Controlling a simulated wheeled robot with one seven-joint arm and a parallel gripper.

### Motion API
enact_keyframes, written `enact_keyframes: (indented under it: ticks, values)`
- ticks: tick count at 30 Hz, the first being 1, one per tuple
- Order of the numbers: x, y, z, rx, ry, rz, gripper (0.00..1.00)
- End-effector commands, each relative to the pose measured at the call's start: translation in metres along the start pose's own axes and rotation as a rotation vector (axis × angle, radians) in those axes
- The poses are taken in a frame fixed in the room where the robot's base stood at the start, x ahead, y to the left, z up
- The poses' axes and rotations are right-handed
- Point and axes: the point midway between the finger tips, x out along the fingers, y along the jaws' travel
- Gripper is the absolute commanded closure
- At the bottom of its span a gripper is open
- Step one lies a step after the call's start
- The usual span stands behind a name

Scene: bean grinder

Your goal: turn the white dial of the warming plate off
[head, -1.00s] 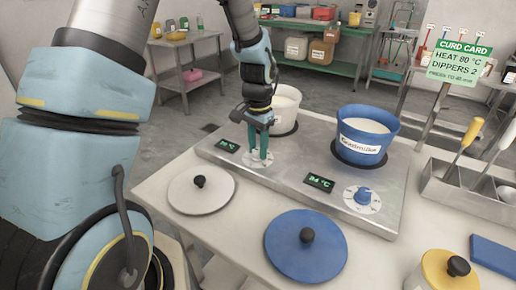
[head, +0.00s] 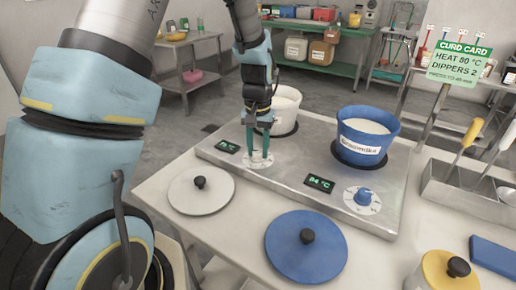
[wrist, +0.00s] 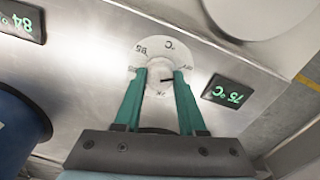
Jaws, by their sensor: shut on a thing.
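The warming plate (head: 290,170) is a steel slab with two heating spots and two dials. The white dial (wrist: 158,78) sits at its front left, on a round white scale plate. My gripper (head: 260,160) points down over this dial. In the wrist view my gripper (wrist: 160,82) has its green fingers on either side of the dial, shut on it. A dark pointer line shows on the dial. The left display (wrist: 228,92) reads 75 °C. The blue dial (head: 363,197) is at the front right, beside a display (head: 320,184) that reads 84 °C.
A white pot (head: 284,112) stands behind my gripper, and a blue pot (head: 367,135) stands at the right on the plate. A white lid (head: 201,192) and a blue lid (head: 306,248) lie in front. A steel ladle tray (head: 465,190) is at the right.

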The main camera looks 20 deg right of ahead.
Motion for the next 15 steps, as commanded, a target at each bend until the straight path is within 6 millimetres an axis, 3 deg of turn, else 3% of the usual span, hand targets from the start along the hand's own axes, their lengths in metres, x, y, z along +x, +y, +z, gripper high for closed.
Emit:
enact_keyframes:
  ticks: [8, 9, 15]
  values:
    - [0.0001, -0.0004, 0.0006, -0.003, -0.002, 0.0, 1.0]
    - [0.0001, -0.0004, 0.0006, -0.003, -0.002, 0.0, 0.59]
    - [0.0, -0.0002, 0.0003, -0.002, -0.001, 0.0, 0.37]
